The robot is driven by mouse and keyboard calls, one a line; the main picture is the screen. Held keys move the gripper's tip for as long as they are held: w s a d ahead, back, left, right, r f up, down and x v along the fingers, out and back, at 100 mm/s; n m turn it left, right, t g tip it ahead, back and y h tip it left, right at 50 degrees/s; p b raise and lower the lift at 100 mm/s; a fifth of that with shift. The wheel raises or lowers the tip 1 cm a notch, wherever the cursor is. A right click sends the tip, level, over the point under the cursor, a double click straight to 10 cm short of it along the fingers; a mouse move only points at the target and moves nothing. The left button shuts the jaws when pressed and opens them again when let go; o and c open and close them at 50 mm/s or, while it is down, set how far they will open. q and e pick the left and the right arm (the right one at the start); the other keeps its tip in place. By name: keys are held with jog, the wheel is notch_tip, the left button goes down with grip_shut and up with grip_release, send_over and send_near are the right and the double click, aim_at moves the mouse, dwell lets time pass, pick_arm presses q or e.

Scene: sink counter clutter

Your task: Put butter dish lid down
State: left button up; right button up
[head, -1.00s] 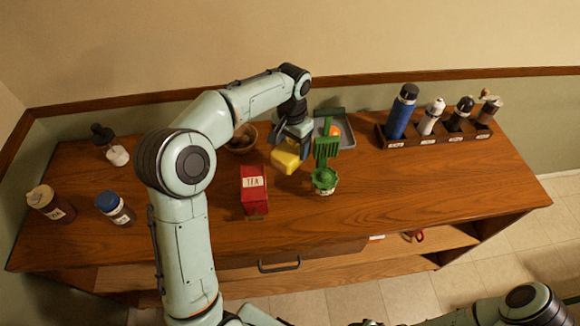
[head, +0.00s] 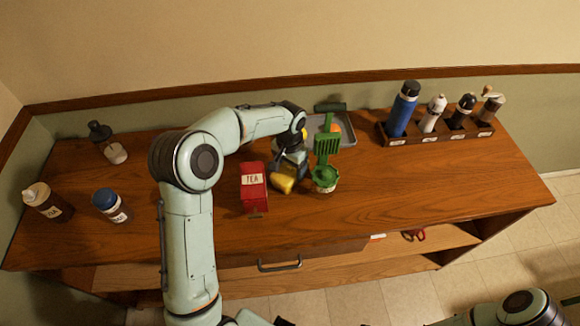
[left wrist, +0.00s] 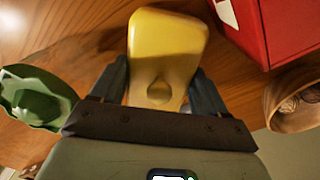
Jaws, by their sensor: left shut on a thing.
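The yellow butter dish lid (head: 282,184) is in my left gripper (head: 289,171), low over the middle of the wooden counter, just right of the red tea box. In the left wrist view, the lid (left wrist: 168,45) lies between the two dark fingers of the gripper (left wrist: 162,88), with its round knob near them. I cannot tell whether the lid touches the counter. My right gripper is out of view; only part of that arm shows at bottom right.
A grey tray (head: 346,137) lies behind. A rack (head: 440,134) holds several bottles. The wooden bowl (left wrist: 290,95) shows in the wrist view. Front-right counter is clear.

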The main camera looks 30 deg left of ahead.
pick_arm(q)
jog(key=shift+f, duration=0.1)
jog(key=o, duration=1.1)
